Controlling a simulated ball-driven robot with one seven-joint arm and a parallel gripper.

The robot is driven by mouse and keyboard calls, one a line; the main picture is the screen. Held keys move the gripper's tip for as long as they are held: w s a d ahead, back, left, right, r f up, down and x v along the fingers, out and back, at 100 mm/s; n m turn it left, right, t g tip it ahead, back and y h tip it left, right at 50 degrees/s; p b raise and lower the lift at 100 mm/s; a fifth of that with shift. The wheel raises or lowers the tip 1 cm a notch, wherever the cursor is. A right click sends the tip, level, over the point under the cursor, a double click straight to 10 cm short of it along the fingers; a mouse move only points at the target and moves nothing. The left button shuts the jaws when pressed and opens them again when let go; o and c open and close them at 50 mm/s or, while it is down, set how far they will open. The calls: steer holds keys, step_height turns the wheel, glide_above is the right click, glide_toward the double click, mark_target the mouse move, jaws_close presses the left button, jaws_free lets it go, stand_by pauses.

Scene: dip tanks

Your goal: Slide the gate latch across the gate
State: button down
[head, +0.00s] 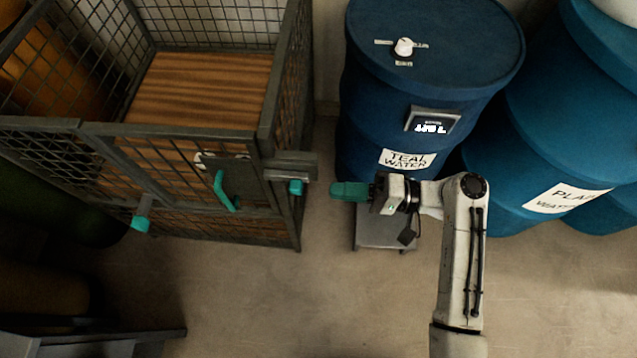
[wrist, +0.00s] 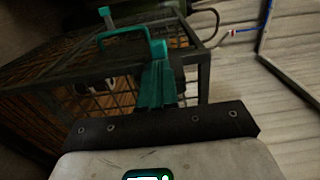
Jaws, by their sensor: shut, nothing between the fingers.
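The gate (head: 180,165) is the mesh front of a wire cage, with a dark plate and an upright teal handle (head: 225,192). At its right edge is the gate latch, a grey metal bar with a teal knob (head: 296,187) in front of the cage's corner post. My gripper (head: 335,191) has teal fingers, shut and empty. It points left at the knob from its right, with a small gap in the head view. In the wrist view, the fingers (wrist: 158,85) overlap the cage corner, and the teal handle (wrist: 122,36) shows beyond; contact is hard to judge there.
A grey arm with a teal end (head: 140,224) sticks out from the cage's front left.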

mark_target(294, 186)
steer(key=shift+w+a+p, duration=0.1)
steer(key=shift+a+p, duration=0.35)
steer(key=shift+a, duration=2.1)
steer(key=shift+w+a, duration=0.1)
steer(key=shift+a, duration=2.2)
